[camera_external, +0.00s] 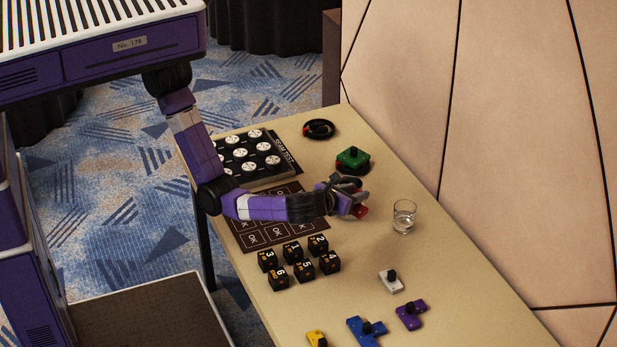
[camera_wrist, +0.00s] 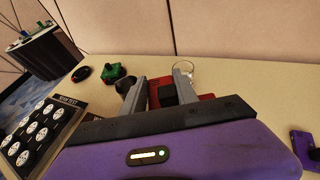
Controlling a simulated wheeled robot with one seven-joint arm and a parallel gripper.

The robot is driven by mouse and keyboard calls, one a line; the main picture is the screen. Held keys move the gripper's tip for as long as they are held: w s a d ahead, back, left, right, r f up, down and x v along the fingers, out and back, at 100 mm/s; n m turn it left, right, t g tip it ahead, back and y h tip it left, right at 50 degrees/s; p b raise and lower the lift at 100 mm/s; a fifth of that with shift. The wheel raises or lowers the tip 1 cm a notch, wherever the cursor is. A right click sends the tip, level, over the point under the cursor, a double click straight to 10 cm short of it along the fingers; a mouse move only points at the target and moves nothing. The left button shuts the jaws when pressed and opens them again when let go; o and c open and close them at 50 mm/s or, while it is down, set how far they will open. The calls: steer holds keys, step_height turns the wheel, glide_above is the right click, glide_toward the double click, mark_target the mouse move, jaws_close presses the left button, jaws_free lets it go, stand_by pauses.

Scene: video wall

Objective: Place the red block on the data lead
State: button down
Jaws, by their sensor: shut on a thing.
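My gripper (camera_external: 350,200) is shut on the red block (camera_external: 361,212) above the table, near the dark printed mat. In the wrist view the red block (camera_wrist: 182,101), with its black knob, sits between the two grey fingers of my gripper (camera_wrist: 158,88). In the external view my fingers hide most of the block. A coiled black ring with a small red part, which looks like the data lead (camera_external: 319,129), lies at the table's far end, apart from my gripper. It also shows in the wrist view (camera_wrist: 82,73), at upper left.
A green block (camera_external: 353,158) with a black knob stands between my gripper and the coil. A glass of water (camera_external: 404,216) stands to the right. Numbered black cubes (camera_external: 300,259) and coloured blocks (camera_external: 410,315) occupy the near table. A board of white discs (camera_external: 247,153) lies at left.

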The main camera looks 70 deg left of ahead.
steer(key=w+a+n+g+y+p, duration=0.1)
steer(key=w+a+n+g+y, duration=0.15)
steer(key=w+a, duration=0.95)
steer(key=r+n+g+y+p, duration=0.2)
steer(key=n+g+y+p, duration=0.2)
steer(key=n+g, duration=0.15)
glide_above(313, 123)
steer(key=shift+n+t, duration=0.3)
steer(key=shift+t, duration=0.1)
step_height(313, 123, down, 19)
steer(key=shift+a+f+b, duration=0.1)
steer(key=shift+b, duration=1.15)
steer(key=shift+f, duration=0.1)
steer(key=c, duration=0.9)
jaws_free()
steer(key=shift+c, duration=0.2)
